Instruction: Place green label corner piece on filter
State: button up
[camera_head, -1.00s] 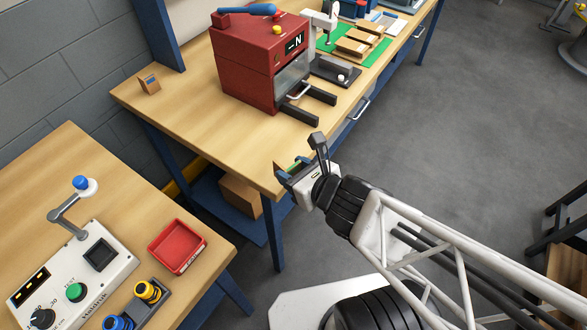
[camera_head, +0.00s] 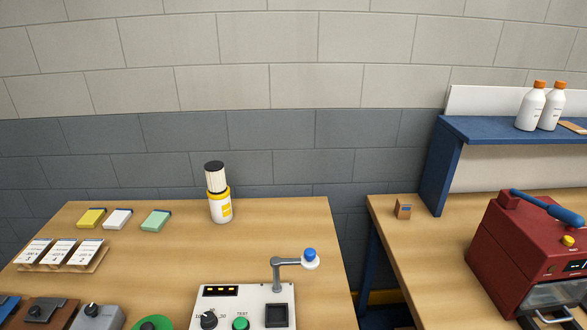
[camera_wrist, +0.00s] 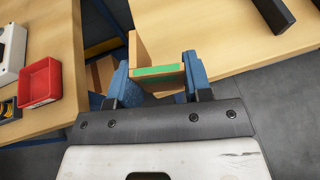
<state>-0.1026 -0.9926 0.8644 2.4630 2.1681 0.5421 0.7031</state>
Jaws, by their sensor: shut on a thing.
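A wooden corner piece with a green label (camera_wrist: 158,71) is between the blue fingers of my gripper (camera_wrist: 159,78) in the wrist view. The gripper is shut on it, and one wooden side of the piece stands up at the left. The piece is held near the edges of the wooden tables. In the head view a pale ribbed cylinder with a dark cap, which looks like the filter (camera_head: 216,178), stands upright in a yellow and white container at the back of the left table. My gripper is out of the head view.
A small wooden block with a blue label (camera_head: 403,208) sits on the right table (camera_head: 385,225). A control panel (camera_head: 250,300) with a blue-knobbed lever is on the left table. A red tray (camera_wrist: 40,82) shows in the wrist view. A gap separates the tables.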

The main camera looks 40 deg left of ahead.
jog(key=w+a+r+n+g+y, duration=0.2)
jog(key=w+a+r, duration=0.45)
jog(key=a, duration=0.25)
jog(key=w+a+r+n+g+y, duration=0.25)
jog(key=w+a+r, duration=0.25)
jog(key=a+r, duration=0.25)
jog(key=w+a+r+n+g+y, duration=0.1)
jog(key=w+a+r+n+g, duration=0.15)
jog(key=a, duration=0.75)
jog(key=w+a+r+n+g+y, duration=0.15)
jog(key=a+r, duration=0.25)
jog(key=a, duration=0.6)
jog(key=s+a+r+n+g, duration=0.1)
jog(key=a+n+g, duration=0.1)
jog(key=a, duration=0.8)
jog(key=a+r+n+g, duration=0.2)
jog(key=a, duration=0.9)
jog(key=s+a+n+g, duration=0.1)
jog(key=s+a, duration=0.2)
jog(key=a, duration=0.4)
jog(key=s+a+n+g+h, duration=0.1)
jog(key=s+a, duration=0.2)
jog(key=a, duration=0.4)
jog(key=s+a+f+n+g, duration=0.1)
jog(key=s+a+g, duration=0.1)
jog(key=a, duration=0.6)
jog(key=shift+s+h, duration=0.4)
jog(key=shift+s, duration=0.4)
jog(key=shift+f+n, duration=0.15)
jog(key=shift+n, duration=0.1)
